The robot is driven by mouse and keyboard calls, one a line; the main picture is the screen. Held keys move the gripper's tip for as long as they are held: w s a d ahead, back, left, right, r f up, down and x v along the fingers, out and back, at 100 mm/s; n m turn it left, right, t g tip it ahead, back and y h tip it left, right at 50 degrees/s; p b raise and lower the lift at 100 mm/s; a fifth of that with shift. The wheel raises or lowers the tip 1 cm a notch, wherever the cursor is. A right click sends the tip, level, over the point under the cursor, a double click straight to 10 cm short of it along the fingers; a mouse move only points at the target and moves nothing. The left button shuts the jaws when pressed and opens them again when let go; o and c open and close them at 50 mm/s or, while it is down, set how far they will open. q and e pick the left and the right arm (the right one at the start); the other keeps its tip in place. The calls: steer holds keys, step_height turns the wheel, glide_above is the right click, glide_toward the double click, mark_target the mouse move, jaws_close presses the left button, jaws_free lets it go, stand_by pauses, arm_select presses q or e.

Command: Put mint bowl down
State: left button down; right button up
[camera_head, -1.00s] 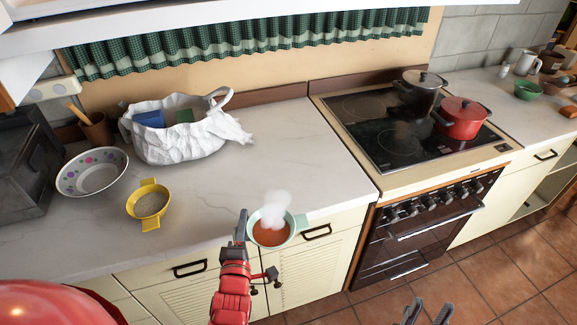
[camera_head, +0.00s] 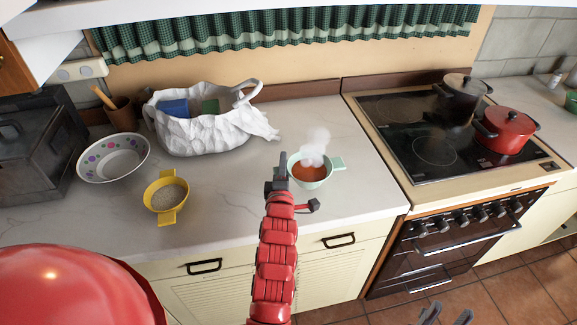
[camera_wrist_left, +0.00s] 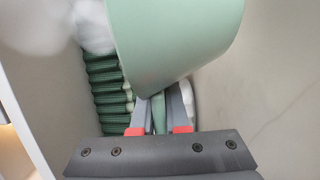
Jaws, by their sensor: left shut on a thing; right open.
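The mint bowl (camera_head: 326,179) has side handles and holds steaming orange-red soup. It is upright, over the right part of the pale countertop (camera_head: 245,190), left of the stove. My left gripper (camera_head: 279,178) is shut on its left handle. In the left wrist view, the mint bowl (camera_wrist_left: 180,40) fills the upper middle and its handle lies between my left gripper's fingers (camera_wrist_left: 159,118). I cannot tell whether the bowl's underside touches the counter. My right gripper (camera_head: 444,315) is open and empty at the bottom edge, in front of the stove.
A yellow bowl (camera_head: 166,198), a dotted white bowl (camera_head: 113,158) and a white bag (camera_head: 205,133) stand to the left on the counter. The stove (camera_head: 425,145) with a red pot (camera_head: 504,130) and a dark pot (camera_head: 462,95) is on the right. Counter behind the mint bowl is clear.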

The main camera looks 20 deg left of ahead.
mark_target(309, 173)
arm_select(q)
steer(key=shift+w+d+f, duration=0.1)
steer(key=shift+w+d, duration=0.15)
steer(key=shift+w, duration=0.85)
step_height(309, 173, down, 3)
steer(key=shift+f+p, duration=0.15)
steer(key=shift+p, duration=0.4)
steer(key=shift+f, duration=0.2)
steer(key=shift+f, duration=0.1)
steer(key=c, duration=0.9)
jaws_free()
